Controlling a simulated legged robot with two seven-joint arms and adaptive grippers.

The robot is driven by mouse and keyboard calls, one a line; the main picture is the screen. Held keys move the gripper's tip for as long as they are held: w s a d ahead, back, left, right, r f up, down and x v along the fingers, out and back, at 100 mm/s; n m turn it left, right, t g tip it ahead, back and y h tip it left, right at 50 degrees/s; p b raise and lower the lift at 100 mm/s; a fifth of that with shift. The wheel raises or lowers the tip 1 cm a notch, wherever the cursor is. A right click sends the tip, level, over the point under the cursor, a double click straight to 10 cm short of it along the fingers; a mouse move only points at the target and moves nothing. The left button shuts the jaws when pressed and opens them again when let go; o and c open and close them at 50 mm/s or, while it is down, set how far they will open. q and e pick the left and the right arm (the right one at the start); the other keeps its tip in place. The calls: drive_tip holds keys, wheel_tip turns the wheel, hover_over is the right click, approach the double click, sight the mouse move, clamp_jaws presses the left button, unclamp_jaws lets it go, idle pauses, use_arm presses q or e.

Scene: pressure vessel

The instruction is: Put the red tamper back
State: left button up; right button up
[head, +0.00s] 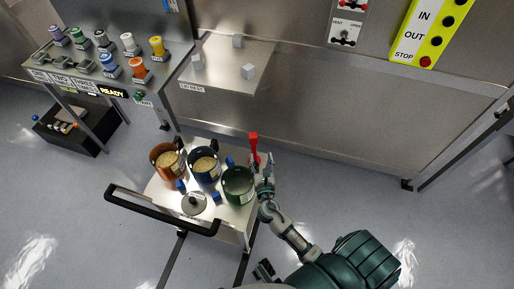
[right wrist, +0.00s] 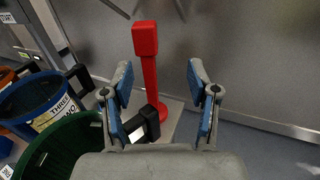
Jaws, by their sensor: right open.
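The red tamper (head: 254,147) stands upright at the right back corner of the cart, beside the green pot (head: 238,183). In the right wrist view the red tamper (right wrist: 149,70) shows its square head and thin shaft, ahead of my fingers and left of the middle of the gap; its lower end is partly hidden. My right gripper (head: 266,172) is close to the tamper on its near right side. In the right wrist view my right gripper (right wrist: 160,95) is open, with nothing between its blue pads. My left gripper is not in view.
The cart (head: 162,192) also carries a copper pot (head: 167,160), a blue pot (head: 205,165) and a grey lid (head: 194,204). A black handle (head: 160,212) runs along its front.

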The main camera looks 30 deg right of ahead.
drive_tip(key=s+a+f+m+g+y, duration=0.25)
drive_tip(key=s+f+m+g, duration=0.25)
drive_tip(key=s+f+m, duration=0.4)
drive_tip(key=s+a+f+m+g+y, duration=0.1)
drive_tip(key=s+a+f+m+g, duration=0.3)
drive_tip(key=s+f+m, duration=0.5)
drive_tip(key=shift+s+a+f+m+g+y, duration=1.4)
drive_tip(key=shift+s+a+m+g+y, duration=0.9)
drive_tip(key=shift+s+a+m, duration=2)
use_arm(q)
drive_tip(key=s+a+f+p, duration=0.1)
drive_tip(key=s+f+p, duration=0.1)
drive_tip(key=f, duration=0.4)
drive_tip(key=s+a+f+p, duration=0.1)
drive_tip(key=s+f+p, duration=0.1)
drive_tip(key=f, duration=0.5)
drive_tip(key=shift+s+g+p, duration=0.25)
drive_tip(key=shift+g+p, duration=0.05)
drive_tip(key=shift+p, duration=0.25)
use_arm(e)
drive_tip(key=s+d+f, duration=0.1)
drive_tip(key=s+f, duration=0.1)
drive_tip(key=f, duration=0.4)
drive_tip(key=s+d+f+m, duration=0.1)
drive_tip(key=s+d+f, duration=0.1)
drive_tip(key=f, duration=0.5)
drive_tip(key=shift+s+d+f+m, duration=0.15)
drive_tip(key=shift+s+d+m, duration=0.15)
drive_tip(key=shift+s, duration=0.25)
